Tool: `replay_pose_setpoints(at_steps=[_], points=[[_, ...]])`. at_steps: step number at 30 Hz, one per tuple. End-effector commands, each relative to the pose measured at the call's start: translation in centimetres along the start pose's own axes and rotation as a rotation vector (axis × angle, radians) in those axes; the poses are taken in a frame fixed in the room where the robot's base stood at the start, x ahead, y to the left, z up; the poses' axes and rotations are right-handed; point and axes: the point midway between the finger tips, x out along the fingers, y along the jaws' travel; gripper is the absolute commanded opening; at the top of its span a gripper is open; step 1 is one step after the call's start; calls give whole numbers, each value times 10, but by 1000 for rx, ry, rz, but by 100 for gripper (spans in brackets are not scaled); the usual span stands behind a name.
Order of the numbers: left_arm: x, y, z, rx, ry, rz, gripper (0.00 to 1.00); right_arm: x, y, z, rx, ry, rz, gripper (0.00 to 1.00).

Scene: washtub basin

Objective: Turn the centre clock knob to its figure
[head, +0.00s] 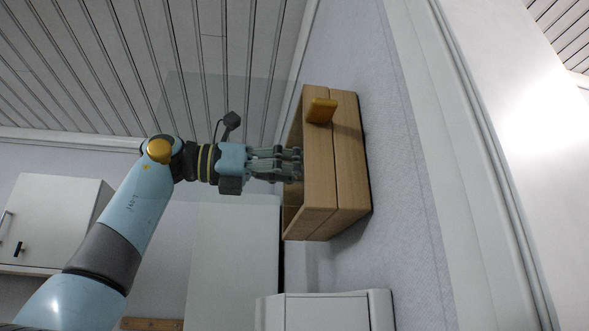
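No clock knob or figure that I can make out shows in the head view. My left gripper (297,165) reaches in from the left, its fingers pointing right. Its fingertips overlap the near left edge of a wooden box (318,190); I cannot tell whether they touch it or are inside its opening. The gap between the fingers is not clear, and no held thing is visible. My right gripper is out of view.
The view is strongly tilted. A see-through pane (190,95) lies behind my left arm. A white cabinet (55,222) hangs at the left. A white box-like unit (325,312) stands below the wooden box. A pale wall (400,190) lies to the right.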

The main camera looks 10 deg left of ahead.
Motion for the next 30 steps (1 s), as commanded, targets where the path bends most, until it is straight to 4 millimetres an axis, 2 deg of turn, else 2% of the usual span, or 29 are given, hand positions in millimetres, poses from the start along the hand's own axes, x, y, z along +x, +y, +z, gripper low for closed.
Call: replay_pose_setpoints(at_steps=[1,6,8,20,30], points=[[0,0,0,0,0,0,28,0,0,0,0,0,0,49],[0,0,0,0,0,0,6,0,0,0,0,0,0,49],[0,0,0,0,-1,1,0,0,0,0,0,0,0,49],[0,0,1,-87,-1,1,0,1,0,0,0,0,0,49],[0,-1,1,-362,-2,1,0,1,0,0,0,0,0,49]])
